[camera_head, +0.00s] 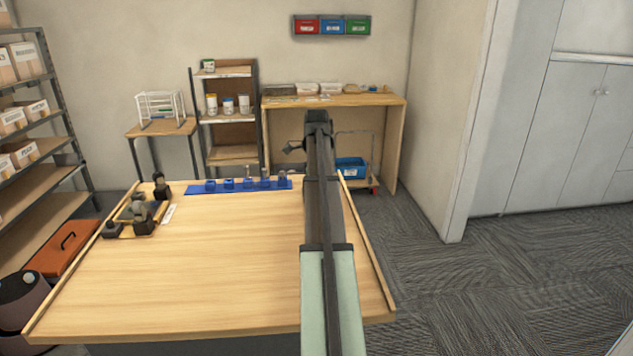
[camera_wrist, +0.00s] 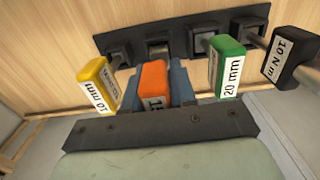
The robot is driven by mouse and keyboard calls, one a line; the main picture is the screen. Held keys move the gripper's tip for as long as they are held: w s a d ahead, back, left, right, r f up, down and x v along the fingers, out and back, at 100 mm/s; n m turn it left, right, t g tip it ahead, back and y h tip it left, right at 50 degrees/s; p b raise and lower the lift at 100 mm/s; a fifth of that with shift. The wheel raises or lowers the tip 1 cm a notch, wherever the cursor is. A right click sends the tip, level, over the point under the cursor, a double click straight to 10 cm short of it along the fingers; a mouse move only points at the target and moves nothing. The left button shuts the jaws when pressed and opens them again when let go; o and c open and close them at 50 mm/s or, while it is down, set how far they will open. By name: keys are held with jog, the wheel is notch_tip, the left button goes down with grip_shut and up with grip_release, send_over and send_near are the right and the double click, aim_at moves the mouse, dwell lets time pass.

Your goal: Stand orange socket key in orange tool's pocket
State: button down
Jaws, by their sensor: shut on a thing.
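The orange socket key (camera_wrist: 153,80) is in the wrist view, its handle between the blue fingers of my gripper (camera_wrist: 154,88). My gripper is shut on it. Part of its white label shows; its shaft is hidden behind the handle. A dark rack (camera_wrist: 181,32) with a row of block pockets lies beyond it. One pocket (camera_wrist: 158,46) lies just past the orange handle, between the pockets of the yellow and green tools. I cannot tell whether the key's tip is inside it.
A yellow tool (camera_wrist: 97,84) stands close left of the orange key, a green 20 mm tool (camera_wrist: 227,67) right, and a black 10 N m tool (camera_wrist: 290,58) farther right. Dark fixtures (camera_head: 140,212) sit at the table's left. The table's middle (camera_head: 200,265) is clear.

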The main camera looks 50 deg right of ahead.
jog(key=shift+f, duration=1.55)
jog(key=c, duration=0.8)
grip_release()
jog(key=shift+c, duration=0.2)
notch_tip(320, 180, up, 14)
jog(key=shift+f, duration=0.1)
